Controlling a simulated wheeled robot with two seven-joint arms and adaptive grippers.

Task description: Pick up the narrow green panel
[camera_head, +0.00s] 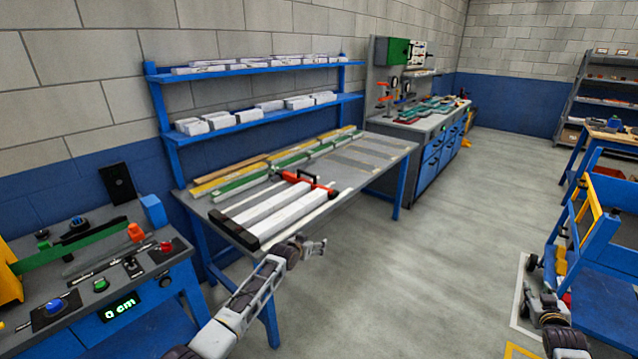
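A long, narrow green panel (237,184) lies flat on the grey-topped workbench (345,185), running away from me between a yellow-tan strip and the white bars. Its far part is partly hidden or blends with other strips. My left gripper (314,247) is in front of the bench's near edge, apart from the panel. Its fingers are too small to read. My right gripper (535,295) is low at the bottom right, far from the bench. I cannot tell whether its fingers are open. I see nothing held in either gripper.
White bars in a black-ended frame with a red clamp (312,180) lie in front of the panel. Blue shelves (258,116) with white packs stand behind. A control bench (150,262) is at left, a blue cart (605,215) at right. Open floor lies between.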

